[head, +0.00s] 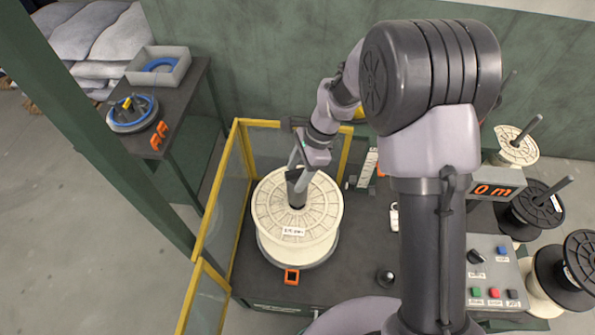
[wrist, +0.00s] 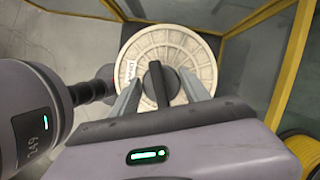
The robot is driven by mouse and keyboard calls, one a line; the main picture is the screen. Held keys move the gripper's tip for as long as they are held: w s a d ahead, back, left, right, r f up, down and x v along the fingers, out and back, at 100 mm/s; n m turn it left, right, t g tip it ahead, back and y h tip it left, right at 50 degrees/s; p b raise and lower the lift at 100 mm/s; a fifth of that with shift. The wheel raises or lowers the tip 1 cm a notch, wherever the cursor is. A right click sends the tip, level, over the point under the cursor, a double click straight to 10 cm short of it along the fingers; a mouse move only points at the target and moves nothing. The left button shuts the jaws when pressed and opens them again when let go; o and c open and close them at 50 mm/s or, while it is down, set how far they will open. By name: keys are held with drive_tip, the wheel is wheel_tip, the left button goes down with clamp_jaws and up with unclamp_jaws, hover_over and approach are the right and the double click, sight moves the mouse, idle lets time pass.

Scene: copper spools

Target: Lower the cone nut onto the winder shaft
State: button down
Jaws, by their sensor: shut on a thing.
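A cream spool (head: 275,215) with a white label lies flat on the winder inside the yellow-framed guard. The dark cone nut (head: 297,197) is over the spool's centre; it also shows in the wrist view (wrist: 157,88) with a raised bar across its top. My gripper (head: 298,178) comes down from above, shut on the nut, with one finger on either side of it in the wrist view (wrist: 160,92). The winder shaft is hidden below the nut. I cannot tell whether the nut touches the spool's hub.
Yellow guard rails (head: 212,195) stand left of and behind the spool. An orange clip (head: 291,276) sits at its front. A black knob (head: 386,278) and a control panel (head: 495,268) are to the right. More spools (head: 532,207) stand far right. A side bench (head: 185,110) holds a grey bin.

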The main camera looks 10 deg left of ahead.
drive_tip(key=shift+f+b, duration=1.2)
drive_tip(key=shift+f, duration=0.2)
drive_tip(key=shift+r, duration=0.1)
drive_tip(key=shift+c, duration=2.2)
unclamp_jaws()
drive_tip(key=p+v, duration=0.2)
drive_tip(key=v, duration=1.5)
drive_tip(key=shift+r, duration=0.2)
drive_tip(key=shift+s+d+f, duration=0.1)
drive_tip(key=shift+d, duration=0.1)
